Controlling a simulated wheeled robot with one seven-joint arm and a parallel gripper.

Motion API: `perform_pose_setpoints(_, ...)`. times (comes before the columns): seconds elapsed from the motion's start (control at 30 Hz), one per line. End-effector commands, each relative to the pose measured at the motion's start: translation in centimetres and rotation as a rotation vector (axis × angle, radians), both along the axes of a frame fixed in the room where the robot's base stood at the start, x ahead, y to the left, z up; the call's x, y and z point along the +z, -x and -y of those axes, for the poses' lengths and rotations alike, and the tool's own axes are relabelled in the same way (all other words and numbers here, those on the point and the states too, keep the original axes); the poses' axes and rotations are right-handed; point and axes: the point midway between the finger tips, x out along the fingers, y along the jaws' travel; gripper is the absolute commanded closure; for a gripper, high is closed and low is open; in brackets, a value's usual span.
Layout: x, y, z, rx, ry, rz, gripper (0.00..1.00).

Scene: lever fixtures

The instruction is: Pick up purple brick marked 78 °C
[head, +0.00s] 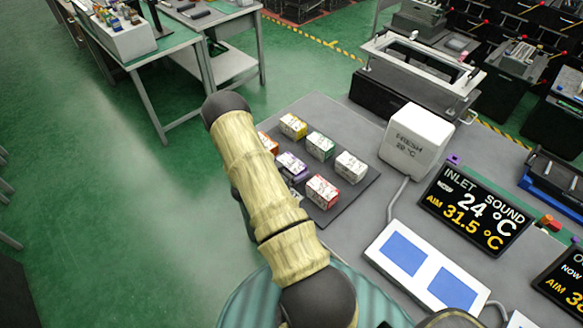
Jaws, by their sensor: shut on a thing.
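A purple brick (291,165) with a white printed label sits among other bricks on a dark grey mat (343,203) on the workbench. Its marking is too small to read. My arm crosses the view in front of the mat's left side, close to the purple brick in the picture. My gripper cannot be seen; the arm may be hiding it. Whether anything touches the purple brick does not show.
Around it are a yellow brick (293,126), a green brick (320,146), a white brick (351,166), a red brick (322,191) and a partly hidden orange brick (267,142). A white box (415,143), a display (476,210) and a blue-padded panel (425,268) stand right.

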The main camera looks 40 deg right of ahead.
Motion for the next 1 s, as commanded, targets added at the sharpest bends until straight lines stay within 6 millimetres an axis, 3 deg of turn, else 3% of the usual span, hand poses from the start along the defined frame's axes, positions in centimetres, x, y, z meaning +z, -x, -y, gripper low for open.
perform_pose_setpoints(0.37, 1.5, -0.1, 0.0, 0.000, 0.002, 0.002, 0.43)
perform_pose_setpoints(0.8, 8.4, -0.1, 0.0, 0.000, 0.003, 0.006, 0.43)
perform_pose_setpoints(1.0, 9.9, 0.0, 0.0, 0.000, 0.001, 0.001, 0.43)
